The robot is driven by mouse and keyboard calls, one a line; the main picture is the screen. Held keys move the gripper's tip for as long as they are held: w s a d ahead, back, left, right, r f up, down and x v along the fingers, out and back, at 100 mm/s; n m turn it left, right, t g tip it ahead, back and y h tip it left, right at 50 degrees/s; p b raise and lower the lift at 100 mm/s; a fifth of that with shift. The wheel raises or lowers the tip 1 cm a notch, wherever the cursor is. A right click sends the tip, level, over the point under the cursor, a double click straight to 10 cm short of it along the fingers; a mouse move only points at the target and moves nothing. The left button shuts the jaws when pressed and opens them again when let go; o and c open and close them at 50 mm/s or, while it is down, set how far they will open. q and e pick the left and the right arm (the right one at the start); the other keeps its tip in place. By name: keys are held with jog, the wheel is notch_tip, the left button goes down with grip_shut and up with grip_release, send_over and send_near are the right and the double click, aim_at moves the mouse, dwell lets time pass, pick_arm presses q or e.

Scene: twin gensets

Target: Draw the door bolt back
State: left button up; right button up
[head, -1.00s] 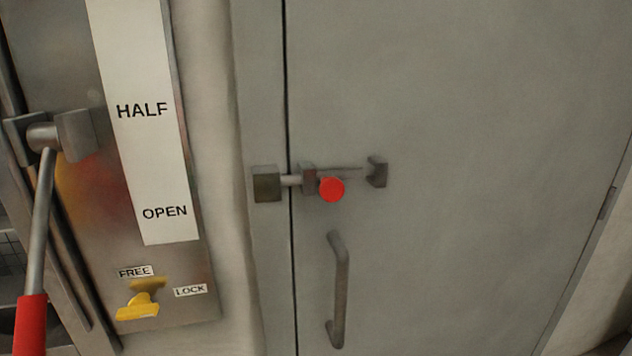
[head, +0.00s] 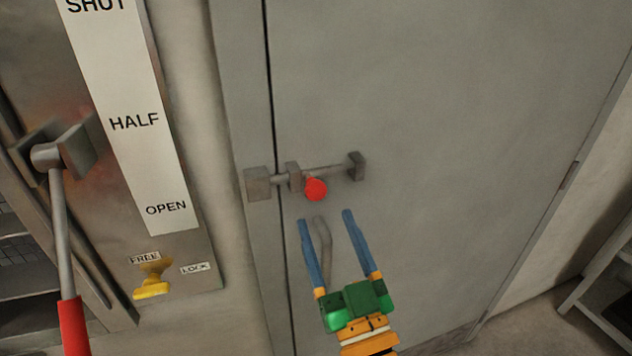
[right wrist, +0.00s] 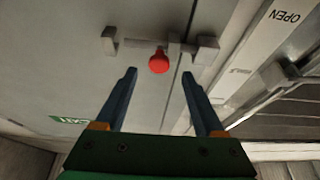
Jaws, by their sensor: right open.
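The door bolt (head: 326,171) is a thin grey bar on the grey door, running across the door's left edge into a square keeper (head: 258,183) on the frame. Its red knob (head: 316,189) hangs just below the bar beside the left bracket. My right gripper (head: 325,213) is open and empty, below the knob and in front of the door handle. In the right wrist view the red knob (right wrist: 159,62) shows beyond and between the two blue fingers, apart from them. My left gripper is not in view.
A vertical door handle (head: 322,245) is partly hidden behind my right gripper. To the left is a panel with a red-gripped lever (head: 72,320) and a yellow catch (head: 152,286). A shelf rack (head: 602,290) stands at the lower right.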

aim_at(318, 195)
jog(key=p+x, duration=0.1)
jog(key=x, duration=0.3)
jog(key=p+x, duration=0.1)
jog(key=x, duration=0.1)
jog(key=shift+r+p, duration=0.3)
jog(key=shift+r, duration=0.1)
jog(key=shift+w+a, duration=0.1)
jog(key=shift+w, duration=0.4)
jog(key=shift+s, duration=0.1)
grip_shut()
dwell(0.3)
